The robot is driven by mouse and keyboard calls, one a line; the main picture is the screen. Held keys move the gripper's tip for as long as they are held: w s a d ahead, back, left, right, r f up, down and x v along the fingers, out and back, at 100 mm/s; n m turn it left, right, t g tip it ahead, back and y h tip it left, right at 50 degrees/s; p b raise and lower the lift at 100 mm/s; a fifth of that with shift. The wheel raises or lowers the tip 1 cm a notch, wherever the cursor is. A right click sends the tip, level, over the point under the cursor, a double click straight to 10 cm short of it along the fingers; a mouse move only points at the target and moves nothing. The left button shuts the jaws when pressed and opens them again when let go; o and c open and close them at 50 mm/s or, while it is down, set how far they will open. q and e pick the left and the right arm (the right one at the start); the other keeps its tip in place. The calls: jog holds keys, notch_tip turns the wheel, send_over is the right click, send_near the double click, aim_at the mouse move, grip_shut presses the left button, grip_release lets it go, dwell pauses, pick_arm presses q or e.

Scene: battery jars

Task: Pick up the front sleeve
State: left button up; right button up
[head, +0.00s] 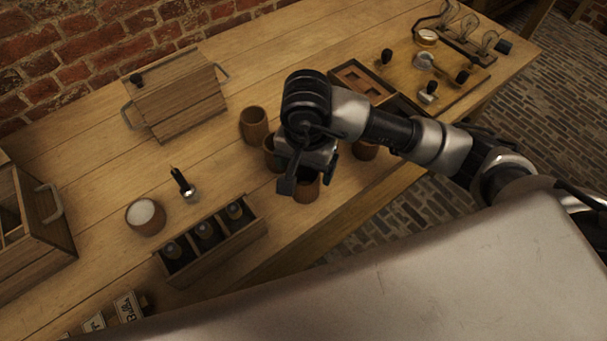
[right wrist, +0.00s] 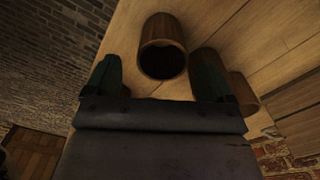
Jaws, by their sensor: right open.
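The front sleeve is a brown wooden cylinder (head: 308,191), the nearest of a group on the table. In the right wrist view its open dark mouth (right wrist: 163,62) faces the camera, ahead of and between the fingers. My right gripper (head: 309,180) is open and empty above it and hides much of it in the head view; the fingers also show in the right wrist view (right wrist: 157,78). I cannot tell how far the fingertips are from it. Other sleeves stand behind it (head: 270,155), further back (head: 254,126) and to the right (head: 365,151). My left gripper is in neither view.
A divided wooden tray (head: 212,240) holding dark jars stands at the front left. A cup with white contents (head: 145,217) and a black-handled tool (head: 184,186) are nearby. A lidded wooden box (head: 175,95) stands behind, and a board with knobs (head: 440,70) lies back right.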

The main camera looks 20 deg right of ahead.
aim_at(305, 181)
jog(key=shift+s+f, duration=0.1)
jog(key=shift+f, duration=1.05)
jog(key=f, duration=0.3)
jog(key=f+p, duration=0.1)
jog(key=shift+w+f, duration=0.3)
jog(key=shift+w, duration=0.1)
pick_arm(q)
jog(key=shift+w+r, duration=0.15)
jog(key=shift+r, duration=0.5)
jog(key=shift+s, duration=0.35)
pick_arm(e)
jog(key=c, duration=0.7)
jog(key=shift+o, duration=0.2)
jog(key=shift+r, duration=0.1)
